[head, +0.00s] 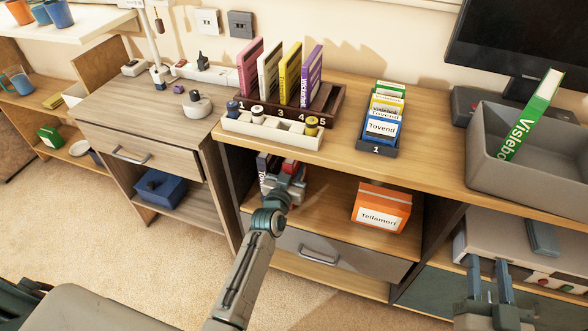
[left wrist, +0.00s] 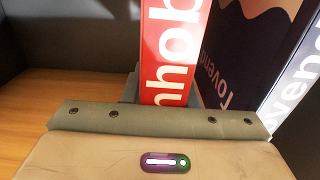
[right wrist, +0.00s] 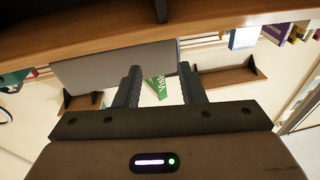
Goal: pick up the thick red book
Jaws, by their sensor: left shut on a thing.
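The thick red book (left wrist: 168,52) stands upright in the left wrist view, its spine with white lettering facing my left gripper. In the head view only a small red part (head: 290,166) shows on the shelf under the desk top. My left gripper (head: 284,183) reaches into that shelf and is shut on the red book; its fingers are mostly hidden in the left wrist view. My right gripper (head: 488,264) is open and empty, below the grey bin at the right; its spread fingers also show in the right wrist view (right wrist: 160,75).
Dark books (left wrist: 236,50) stand close on the right of the red book in the left wrist view. An orange box (head: 381,208) sits on the same shelf. Above are the desk top (head: 350,110), a book rack (head: 335,103) and a grey bin (head: 500,165) holding a green book (head: 530,115).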

